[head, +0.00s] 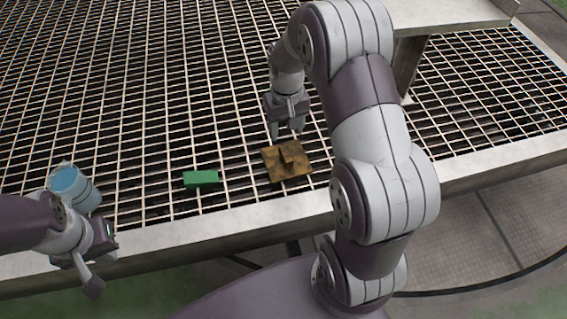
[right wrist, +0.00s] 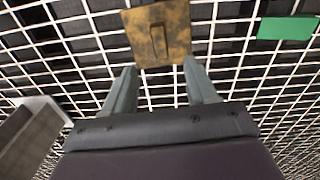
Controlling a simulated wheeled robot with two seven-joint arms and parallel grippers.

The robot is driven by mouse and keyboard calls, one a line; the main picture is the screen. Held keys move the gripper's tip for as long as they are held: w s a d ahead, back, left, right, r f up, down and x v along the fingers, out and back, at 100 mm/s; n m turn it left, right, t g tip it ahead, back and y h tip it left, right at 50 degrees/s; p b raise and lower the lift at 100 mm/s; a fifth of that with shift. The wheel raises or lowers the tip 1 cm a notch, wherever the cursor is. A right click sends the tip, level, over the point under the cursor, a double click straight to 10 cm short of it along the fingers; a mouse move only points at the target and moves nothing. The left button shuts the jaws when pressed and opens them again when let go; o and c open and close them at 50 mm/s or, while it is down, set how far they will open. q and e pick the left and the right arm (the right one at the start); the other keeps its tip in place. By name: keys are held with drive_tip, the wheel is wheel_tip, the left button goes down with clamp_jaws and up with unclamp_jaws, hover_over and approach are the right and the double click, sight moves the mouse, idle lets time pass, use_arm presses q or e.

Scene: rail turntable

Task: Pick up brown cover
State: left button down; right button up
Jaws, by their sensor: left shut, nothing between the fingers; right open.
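The brown cover (head: 272,165) is a rusty square plate with a raised handle, lying on the metal grating near its front edge. In the right wrist view the brown cover (right wrist: 138,40) lies just beyond the fingertips, its handle pointing away from the wrist. My right gripper (head: 287,134) is open and empty, just behind the cover in the head view; its two fingers also show in the right wrist view (right wrist: 160,78). My left gripper (head: 92,290) is shut and empty at the lower left, in front of the grating's edge, far from the cover.
A green block (head: 201,179) lies on the grating left of the cover; it also shows in the right wrist view (right wrist: 287,28). A blue and grey cylinder (head: 75,187) stands at the left by my left arm. A metal rim (head: 230,229) borders the grating. A raised metal beam (head: 440,14) is at back right.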

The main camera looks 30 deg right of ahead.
sight(286, 153)
wheel_tip(286, 153, down, 11)
drive_tip(key=b, duration=0.7)
drive_tip(key=shift+w+d+f, duration=0.1)
drive_tip(key=shift+w, duration=0.05)
drive_tip(key=shift+r, duration=0.2)
clamp_jaws()
